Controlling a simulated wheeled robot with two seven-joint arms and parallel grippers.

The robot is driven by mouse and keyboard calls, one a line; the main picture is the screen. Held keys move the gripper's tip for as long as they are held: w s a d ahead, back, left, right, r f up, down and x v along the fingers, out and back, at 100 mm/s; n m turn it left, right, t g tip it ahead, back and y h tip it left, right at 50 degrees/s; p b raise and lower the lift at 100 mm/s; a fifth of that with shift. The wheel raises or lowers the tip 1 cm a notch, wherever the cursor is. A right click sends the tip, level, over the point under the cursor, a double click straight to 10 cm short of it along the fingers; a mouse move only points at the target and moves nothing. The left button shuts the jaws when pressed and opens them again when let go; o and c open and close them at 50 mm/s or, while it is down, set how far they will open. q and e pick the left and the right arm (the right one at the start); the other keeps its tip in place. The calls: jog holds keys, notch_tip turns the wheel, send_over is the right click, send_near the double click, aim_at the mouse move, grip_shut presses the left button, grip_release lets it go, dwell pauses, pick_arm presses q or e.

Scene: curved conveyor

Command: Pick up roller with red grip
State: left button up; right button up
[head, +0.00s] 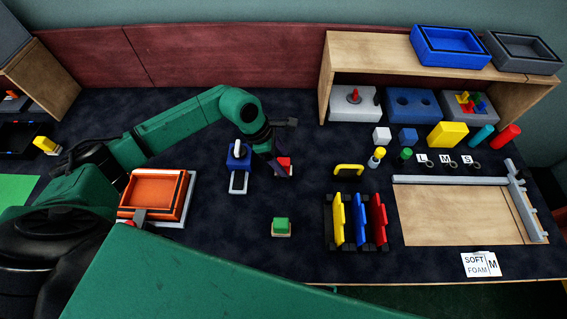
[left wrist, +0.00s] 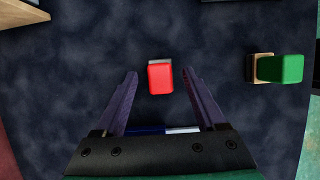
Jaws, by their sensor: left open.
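The roller with the red grip (head: 285,163) stands on the dark table near the centre of the head view, partly hidden by my left gripper. In the left wrist view its red top (left wrist: 160,78) lies between the fingertip lines, with a pale edge behind it. My left gripper (head: 280,162) points down at it. In the left wrist view the gripper (left wrist: 160,75) is open, one finger on each side of the red grip, with visible gaps and no contact seen. Its height above the roller is hard to tell. My right gripper is not in view.
A blue tool with a white top (head: 238,165) stands close left of the roller. A green-topped block (head: 281,225) sits nearer the front. An orange tray (head: 158,190) is at left, and a rack of coloured pieces (head: 358,222) at right.

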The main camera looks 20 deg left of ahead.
pick_arm(q)
jog(key=shift+d+f, duration=0.3)
jog(key=shift+f, duration=0.35)
grip_shut()
jog(key=shift+w, duration=0.1)
jog(key=shift+r, duration=0.15)
jog(key=shift+r, duration=0.3)
notch_tip(320, 180, up, 19)
jog(key=b, duration=0.3)
jog(key=shift+r, duration=0.15)
jog(key=c, duration=0.6)
grip_release()
jog(key=shift+c, duration=0.2)
grip_shut()
